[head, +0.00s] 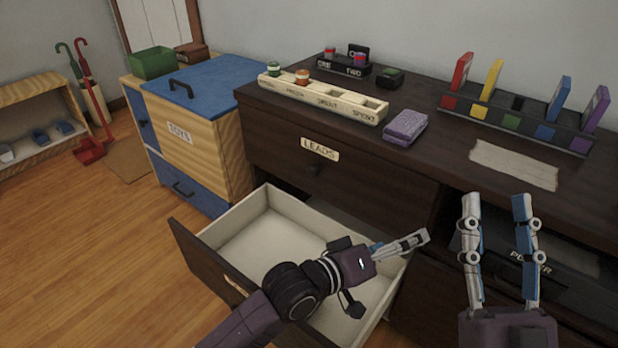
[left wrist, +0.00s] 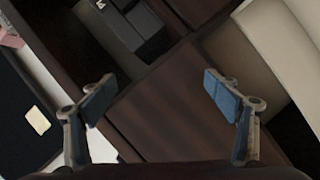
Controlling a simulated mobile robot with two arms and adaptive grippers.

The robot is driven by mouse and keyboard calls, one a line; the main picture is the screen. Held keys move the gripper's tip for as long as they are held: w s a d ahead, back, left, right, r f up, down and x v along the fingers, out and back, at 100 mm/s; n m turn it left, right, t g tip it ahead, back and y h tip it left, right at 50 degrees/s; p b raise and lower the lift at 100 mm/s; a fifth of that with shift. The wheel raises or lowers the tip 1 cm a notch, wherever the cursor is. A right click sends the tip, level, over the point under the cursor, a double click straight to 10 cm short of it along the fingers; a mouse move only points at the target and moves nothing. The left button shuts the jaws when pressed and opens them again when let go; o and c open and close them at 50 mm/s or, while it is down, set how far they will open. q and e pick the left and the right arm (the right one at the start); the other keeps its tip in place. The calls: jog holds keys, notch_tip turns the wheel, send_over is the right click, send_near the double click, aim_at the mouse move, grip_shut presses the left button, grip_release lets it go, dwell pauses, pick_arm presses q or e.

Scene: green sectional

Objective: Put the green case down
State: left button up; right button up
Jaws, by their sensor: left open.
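No upright green case shows in the rack (head: 563,139), where red (head: 461,72), yellow (head: 492,78), blue (head: 562,97) and purple (head: 596,110) cases stand; the place above its green label holds none. My right gripper (head: 496,202) is open and empty before the dresser.
The pale open drawer (head: 238,236) looks empty where visible; my left arm hides part of it. The dresser top (head: 428,93) bears a cream slotted tray (head: 336,103), a purple folded cloth (head: 405,127) and a paper sheet (head: 514,165). A blue-lidded toy chest (head: 207,80) stands left.

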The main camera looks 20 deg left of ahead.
pick_arm(q)
jog(key=s+a+r+m+t+y, duration=0.1)
jog(key=s+a+r+m+t, duration=0.1)
jog(key=r, duration=0.5)
jog(key=s+a+r+m+t+y, duration=0.1)
jog(key=s+a+r+m+t, duration=0.1)
jog(key=s+a+r+t, duration=0.3)
jog(key=s+a+r+m+t+y, duration=0.1)
jog(key=s+a+r+t, duration=0.3)
jog(key=a+r, duration=0.4)
notch_tip(320, 180, up, 3)
jog(key=shift+s+f+m+t, duration=0.25)
jog(key=shift+m+t, duration=0.35)
jog(key=shift+t, duration=0.2)
jog(key=shift+a, duration=0.1)
